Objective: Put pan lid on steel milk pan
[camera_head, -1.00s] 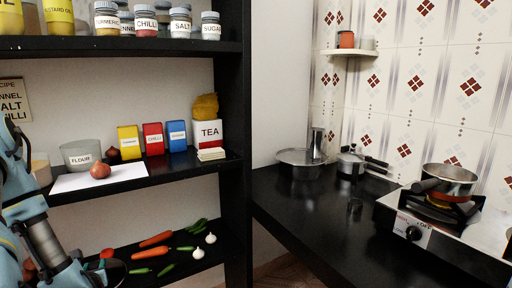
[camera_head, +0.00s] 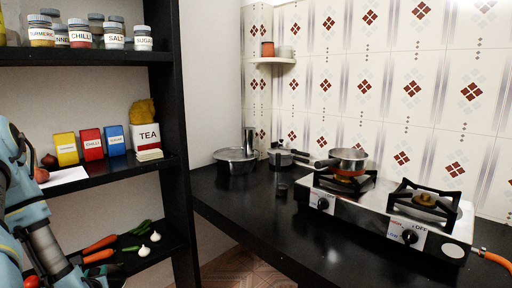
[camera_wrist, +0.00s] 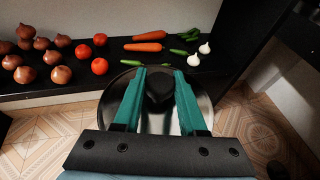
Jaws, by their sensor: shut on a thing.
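The steel milk pan (camera_head: 347,158) sits on the left burner of the stove in the head view, open at the top, its dark handle pointing left. In the wrist view my gripper (camera_wrist: 160,84) is shut on the black knob of the pan lid (camera_wrist: 203,104). The lid is round and dark with a pale rim. It hangs below the fingers, over the floor and in front of the low shelf, far from the pan. The fingers and gripper body hide much of the lid. In the head view my arm is at the lower left edge.
The two-burner stove (camera_head: 385,208) stands on the black counter (camera_head: 262,210); its right burner (camera_head: 425,199) is empty. A steel pot (camera_head: 237,161) and a small cooker (camera_head: 281,157) stand left of it. A tall black shelf (camera_head: 172,120) with jars, boxes and vegetables is at left.

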